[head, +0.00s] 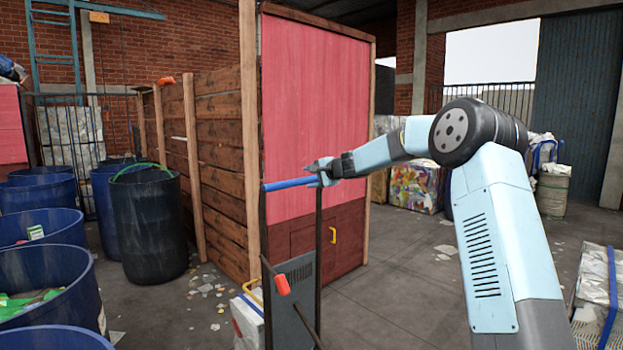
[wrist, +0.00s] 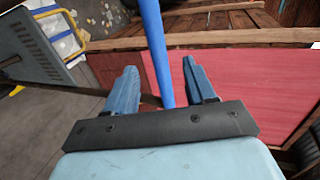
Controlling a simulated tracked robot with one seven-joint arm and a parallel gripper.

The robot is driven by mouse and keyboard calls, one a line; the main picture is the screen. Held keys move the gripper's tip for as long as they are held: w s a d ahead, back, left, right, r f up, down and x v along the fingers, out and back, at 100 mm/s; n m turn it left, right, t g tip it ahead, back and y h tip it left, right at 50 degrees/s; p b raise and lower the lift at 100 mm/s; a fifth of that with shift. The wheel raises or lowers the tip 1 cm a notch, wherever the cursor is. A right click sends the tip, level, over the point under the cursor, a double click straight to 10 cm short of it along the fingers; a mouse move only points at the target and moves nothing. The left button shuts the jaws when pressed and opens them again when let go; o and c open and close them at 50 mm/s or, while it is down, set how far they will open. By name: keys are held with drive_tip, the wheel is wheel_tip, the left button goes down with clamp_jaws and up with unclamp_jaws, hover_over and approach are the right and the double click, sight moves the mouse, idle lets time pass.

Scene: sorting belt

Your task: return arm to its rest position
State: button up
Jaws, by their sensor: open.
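My arm (head: 492,240) rises at the right of the head view, bends at a dark round joint and reaches left. My gripper (head: 320,172) is at a blue bar (head: 288,184) in front of the red panel. In the wrist view my gripper (wrist: 160,66) is open, its two blue-grey fingers spread. The blue bar (wrist: 152,40) runs between them, with a gap visible on each side. The bar appears to top the dark upright of a cart-like frame (head: 318,250); the exact joint is hidden by my gripper.
A wooden booth with a red panel (head: 315,105) stands close behind my gripper. A grey panel (head: 292,290) with a red-orange grip is below. Blue barrels (head: 40,225) stand at left. Wrapped bales (head: 597,300) are at lower right. Littered floor lies between booth and arm.

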drive_tip(key=s+d+r+n+g+h, duration=0.1)
drive_tip(key=s+r+n+g+h, duration=0.2)
drive_tip(key=s, duration=1.1)
drive_tip(key=s+d+r+n, duration=0.2)
drive_tip(key=s+n, duration=0.2)
drive_tip(key=s, duration=1.1)
drive_tip(key=s+d+f+n+h, duration=0.1)
drive_tip(key=s+d, duration=0.4)
drive_tip(key=s, duration=0.6)
drive_tip(key=s+d+f+n+g+h, duration=0.1)
drive_tip(key=s+d+f+h, duration=0.2)
drive_tip(key=s, duration=0.9)
drive_tip(key=s+d+f+n+g+h, duration=0.1)
drive_tip(key=s+d+f, duration=0.3)
drive_tip(key=s+d, duration=0.4)
drive_tip(key=s+h, duration=0.1)
drive_tip(key=s, duration=0.2)
drive_tip(key=shift+s+d+f, duration=0.2)
drive_tip(key=shift+s+f, duration=0.2)
